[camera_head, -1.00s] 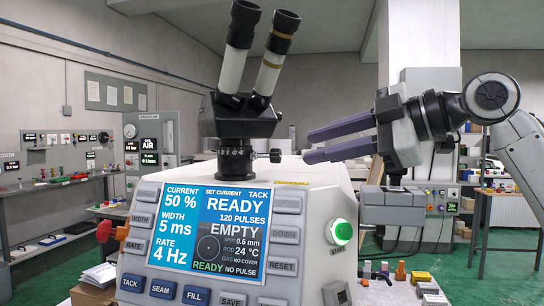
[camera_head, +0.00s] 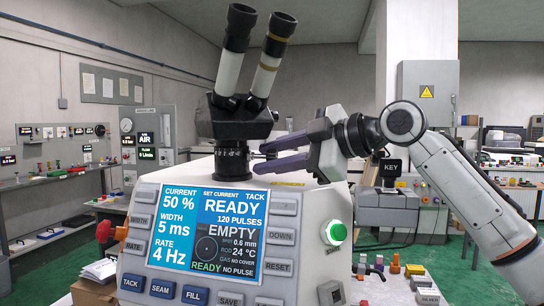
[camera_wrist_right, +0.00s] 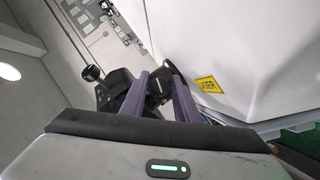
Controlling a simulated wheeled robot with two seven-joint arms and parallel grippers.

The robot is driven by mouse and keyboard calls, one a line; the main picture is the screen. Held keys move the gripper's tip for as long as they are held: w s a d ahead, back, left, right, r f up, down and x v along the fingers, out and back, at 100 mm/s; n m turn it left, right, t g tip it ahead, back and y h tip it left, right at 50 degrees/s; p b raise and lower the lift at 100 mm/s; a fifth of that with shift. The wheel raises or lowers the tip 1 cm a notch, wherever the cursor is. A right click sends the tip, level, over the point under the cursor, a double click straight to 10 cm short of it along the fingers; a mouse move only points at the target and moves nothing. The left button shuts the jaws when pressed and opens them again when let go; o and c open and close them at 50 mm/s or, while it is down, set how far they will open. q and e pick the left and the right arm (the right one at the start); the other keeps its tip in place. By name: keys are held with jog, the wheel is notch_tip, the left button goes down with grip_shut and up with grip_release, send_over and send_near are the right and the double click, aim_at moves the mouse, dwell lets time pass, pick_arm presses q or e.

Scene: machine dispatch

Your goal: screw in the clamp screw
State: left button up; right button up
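The fingers partly hide the screw. My left gripper is not in view.
The white welding machine (camera_head: 330,195) with its lit screen (camera_head: 206,228) and green button (camera_head: 334,233) stands just below the fingers. A grey box labelled KEY (camera_head: 390,168) is behind on the right. Small coloured parts (camera_head: 393,266) lie at the lower right.

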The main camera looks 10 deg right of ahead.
grip_shut()
jog(key=m+g, duration=0.2)
jog(key=m, duration=0.1)
jog(key=shift+m+g, duration=0.7)
jog(key=shift+m, duration=0.1)
dwell(0.4)
